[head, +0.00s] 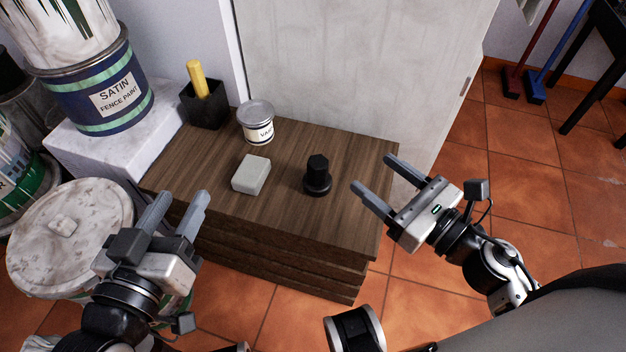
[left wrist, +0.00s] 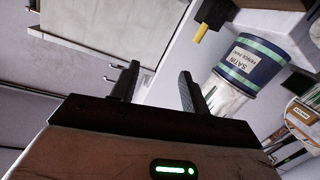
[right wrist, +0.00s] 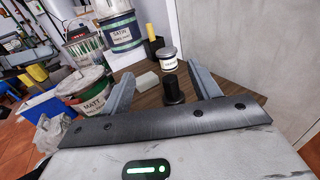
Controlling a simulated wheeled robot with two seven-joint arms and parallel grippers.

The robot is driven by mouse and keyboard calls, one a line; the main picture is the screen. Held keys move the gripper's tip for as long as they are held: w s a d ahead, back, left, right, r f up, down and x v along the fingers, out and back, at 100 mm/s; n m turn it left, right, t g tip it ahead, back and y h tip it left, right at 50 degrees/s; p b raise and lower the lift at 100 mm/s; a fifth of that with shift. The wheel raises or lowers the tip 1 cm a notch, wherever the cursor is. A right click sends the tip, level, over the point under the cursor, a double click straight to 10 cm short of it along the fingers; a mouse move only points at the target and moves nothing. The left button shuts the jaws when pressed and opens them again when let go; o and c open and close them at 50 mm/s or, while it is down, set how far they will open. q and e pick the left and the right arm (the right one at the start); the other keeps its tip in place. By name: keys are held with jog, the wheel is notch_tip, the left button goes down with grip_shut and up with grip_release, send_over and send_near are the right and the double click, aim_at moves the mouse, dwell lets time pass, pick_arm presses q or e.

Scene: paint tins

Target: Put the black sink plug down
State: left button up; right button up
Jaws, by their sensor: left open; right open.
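The black sink plug (head: 318,176) stands upright on the wooden stack (head: 290,224), right of its middle. It also shows in the right wrist view (right wrist: 174,90), between and beyond the fingers. My right gripper (head: 373,178) is open and empty, to the right of the plug and apart from it. My left gripper (head: 180,205) is open and empty, at the left front of the wooden stack. The left wrist view does not show the plug.
A grey-white block (head: 251,175) lies left of the plug. A small varnish tin (head: 256,122) and a black pot with a yellow handle (head: 205,103) stand behind. A fence paint tin (head: 98,88) stands on a white block at left. The stack's right front is bare.

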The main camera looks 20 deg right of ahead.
jog(key=f+b, duration=0.2)
jog(key=f, duration=0.1)
jog(key=f+b, duration=0.2)
jog(key=f, duration=0.1)
jog(key=f+b, duration=0.2)
jog(key=f, duration=0.1)
jog(key=shift+w+b, duration=0.3)
jog(key=shift+w, duration=0.1)
jog(key=shift+f+b, duration=0.3)
jog(key=shift+b, duration=0.1)
jog(key=shift+w+f, duration=0.1)
jog(key=shift+w, duration=0.05)
jog(key=p, duration=0.3)
send_near(311, 156)
jog(key=x, duration=0.4)
jog(key=shift+w+a+f, duration=0.1)
jog(key=shift+w+f, duration=0.15)
jog(key=shift+w, duration=0.05)
jog(key=shift+x, duration=2.6)
jog(key=c, duration=1.2)
pick_arm(q)
jog(key=f, duration=0.1)
jog(key=s+d+f+n+h, duration=0.1)
jog(key=d+f+g+h, duration=0.1)
jog(key=f, duration=0.1)
jog(key=shift+s+d+n, duration=0.15)
jog(key=shift+d+n, duration=0.05)
jog(key=shift+n, duration=0.1)
